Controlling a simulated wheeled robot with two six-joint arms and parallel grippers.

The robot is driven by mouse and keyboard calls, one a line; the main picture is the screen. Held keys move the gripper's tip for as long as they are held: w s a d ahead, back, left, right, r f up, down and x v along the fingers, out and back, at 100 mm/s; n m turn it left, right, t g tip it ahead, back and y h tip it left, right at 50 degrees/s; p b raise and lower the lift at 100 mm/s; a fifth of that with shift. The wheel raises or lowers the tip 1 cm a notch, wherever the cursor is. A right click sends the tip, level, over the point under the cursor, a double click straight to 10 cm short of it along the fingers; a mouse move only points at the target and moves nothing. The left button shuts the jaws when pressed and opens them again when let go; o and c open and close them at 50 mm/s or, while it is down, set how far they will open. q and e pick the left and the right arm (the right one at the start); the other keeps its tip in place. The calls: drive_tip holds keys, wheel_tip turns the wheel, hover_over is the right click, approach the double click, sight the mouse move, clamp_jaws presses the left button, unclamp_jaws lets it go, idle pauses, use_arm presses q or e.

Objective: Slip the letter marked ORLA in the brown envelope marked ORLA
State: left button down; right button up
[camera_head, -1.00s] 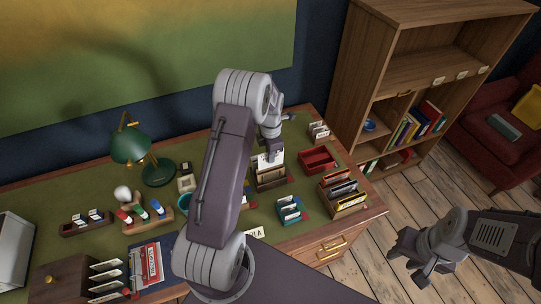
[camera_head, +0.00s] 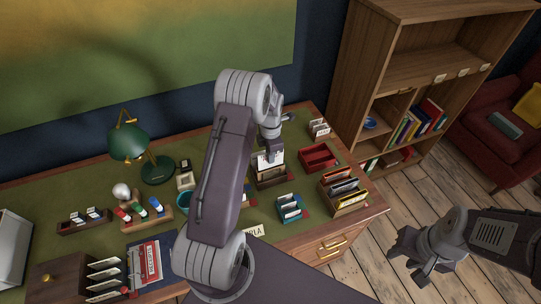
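My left gripper (camera_head: 273,153) points down over the desk, at a white letter (camera_head: 267,164) standing in a dark wooden holder (camera_head: 272,181). Its fingers are too small and too covered to tell whether they are shut on the letter, and no name can be read there. A cream label (camera_head: 254,232) ending in what looks like "RLA" lies near the desk's front edge, partly behind my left arm. I cannot make out a brown envelope with it. My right gripper (camera_head: 408,267) is off the desk at the right, above the floor, its fingers apart and empty.
A red tray (camera_head: 319,157), a file rack (camera_head: 346,194), a teal card holder (camera_head: 289,208) and a small card stand (camera_head: 319,130) surround the holder. A green lamp (camera_head: 128,143) and several stamps stand left. A bookshelf (camera_head: 409,67) rises at the right.

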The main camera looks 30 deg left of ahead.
use_arm(q)
drive_tip(key=shift+f+b, duration=0.75)
drive_tip(key=shift+f, duration=0.55)
drive_tip(key=c, duration=1.6)
unclamp_jaws()
drive_tip(key=shift+o, duration=0.2)
wheel_tip(320, 180, up, 7)
drive_tip(key=p, duration=0.6)
drive_tip(key=shift+r, duration=0.1)
